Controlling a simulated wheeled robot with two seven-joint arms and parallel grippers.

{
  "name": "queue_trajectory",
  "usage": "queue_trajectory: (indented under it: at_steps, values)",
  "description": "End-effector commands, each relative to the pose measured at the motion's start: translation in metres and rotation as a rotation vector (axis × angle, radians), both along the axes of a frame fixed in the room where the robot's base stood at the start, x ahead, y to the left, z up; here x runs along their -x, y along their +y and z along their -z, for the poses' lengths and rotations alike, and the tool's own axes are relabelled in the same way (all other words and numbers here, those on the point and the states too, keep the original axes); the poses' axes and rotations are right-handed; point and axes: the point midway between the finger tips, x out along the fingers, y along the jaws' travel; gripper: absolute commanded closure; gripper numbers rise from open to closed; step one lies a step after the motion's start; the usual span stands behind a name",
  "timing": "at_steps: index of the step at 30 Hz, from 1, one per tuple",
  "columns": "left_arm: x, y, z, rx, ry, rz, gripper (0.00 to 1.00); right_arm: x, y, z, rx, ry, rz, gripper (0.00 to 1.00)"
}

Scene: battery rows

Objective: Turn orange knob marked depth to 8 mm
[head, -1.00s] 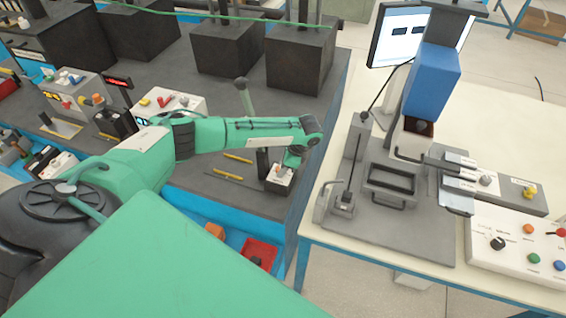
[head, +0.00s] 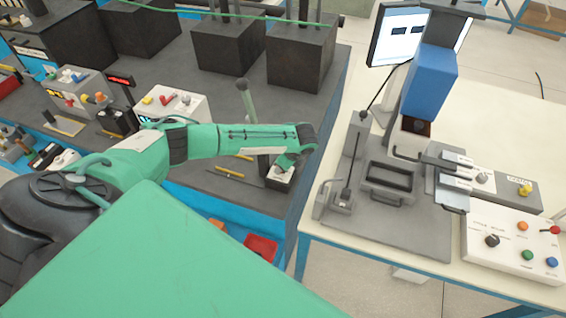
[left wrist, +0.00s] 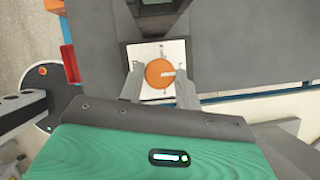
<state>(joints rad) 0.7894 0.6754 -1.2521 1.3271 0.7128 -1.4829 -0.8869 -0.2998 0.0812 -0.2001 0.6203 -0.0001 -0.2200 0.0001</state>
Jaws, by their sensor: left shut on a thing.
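The orange knob (left wrist: 159,73) shows in the left wrist view as a round disc with a small pale mark on its right side. It sits on a white panel (left wrist: 176,50); I cannot read any marks there. My left gripper (left wrist: 160,84) has one finger on each side of the knob and is shut on it. In the head view my left gripper (head: 284,165) is over the small white-topped box (head: 280,179) at the dark table's right end, and the knob is hidden. My right gripper is not in view.
A green post (head: 248,100) stands behind my left arm. A yellow stick (head: 229,172) lies left of the box. A red bin (head: 261,248) hangs at the table's front. A pale table (head: 385,252) with a blue-headed press (head: 430,80) stands to the right.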

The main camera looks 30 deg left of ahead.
Motion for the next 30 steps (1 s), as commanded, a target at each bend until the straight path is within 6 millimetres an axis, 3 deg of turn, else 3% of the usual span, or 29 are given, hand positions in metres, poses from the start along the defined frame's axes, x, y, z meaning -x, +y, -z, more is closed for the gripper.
queue_trajectory:
  at_steps: [8,9,11,23,30]
  values:
    - [-0.001,-0.001,-0.001,0.002,-0.003,0.0,0.89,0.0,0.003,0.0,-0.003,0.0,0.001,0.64]
    - [-0.001,-0.001,-0.001,0.001,-0.003,0.0,0.58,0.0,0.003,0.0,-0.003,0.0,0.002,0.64]
    - [-0.001,0.0,-0.001,0.001,-0.002,0.0,0.46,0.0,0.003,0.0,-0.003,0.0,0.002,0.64]
    - [-0.001,-0.003,-0.005,0.002,-0.003,0.0,0.45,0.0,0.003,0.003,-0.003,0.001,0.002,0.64]
    - [-0.001,-0.019,-0.042,0.002,-0.006,0.001,0.45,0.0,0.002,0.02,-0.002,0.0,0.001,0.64]
